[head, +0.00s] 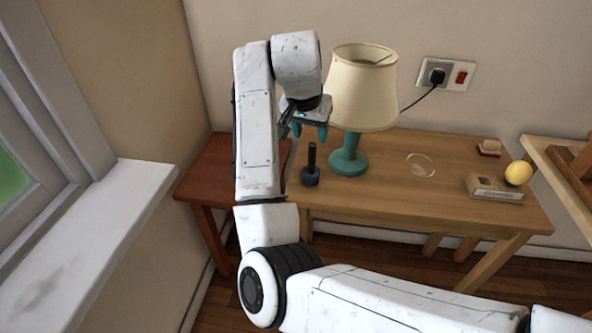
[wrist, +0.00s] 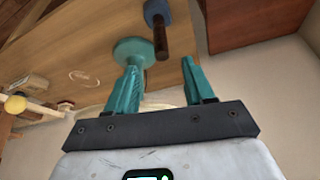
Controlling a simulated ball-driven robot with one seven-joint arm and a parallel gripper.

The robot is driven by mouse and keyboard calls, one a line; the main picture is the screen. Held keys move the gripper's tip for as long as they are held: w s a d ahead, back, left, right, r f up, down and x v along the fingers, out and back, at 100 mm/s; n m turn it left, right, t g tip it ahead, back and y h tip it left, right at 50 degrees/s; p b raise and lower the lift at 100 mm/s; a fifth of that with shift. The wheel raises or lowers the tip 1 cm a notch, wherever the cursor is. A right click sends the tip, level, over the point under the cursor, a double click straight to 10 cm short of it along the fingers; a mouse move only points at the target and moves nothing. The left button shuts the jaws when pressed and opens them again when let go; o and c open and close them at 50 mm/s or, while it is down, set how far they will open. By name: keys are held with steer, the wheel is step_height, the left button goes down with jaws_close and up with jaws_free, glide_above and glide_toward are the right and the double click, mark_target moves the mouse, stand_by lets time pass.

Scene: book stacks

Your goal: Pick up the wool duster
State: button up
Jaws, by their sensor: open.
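The wool duster, with a dark blue head and a brown handle, stands upright on its head on the wooden table, left of the lamp, in the head view (head: 311,177). In the wrist view its blue head (wrist: 157,11) is at the top, with the brown handle pointing toward the gap between my fingers. My gripper (head: 310,131) is open, with teal fingers, and appears above and behind the duster's handle top in the head view. In the wrist view my gripper (wrist: 160,66) is empty, its fingertips apart from the handle.
A lamp with a cream shade and teal base (head: 348,162) stands close right of the duster. A clear round dish (head: 420,164), a beige box (head: 494,188) and a yellow ball (head: 518,173) sit farther right. A reddish table (head: 205,175) adjoins at left; a windowsill (head: 85,240) is nearer.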

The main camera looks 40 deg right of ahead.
mark_target(313, 152)
steer(key=b+x, duration=0.1)
steer(key=x, duration=0.9)
steer(key=shift+w+f, duration=0.1)
jaws_close()
stand_by(0.3)
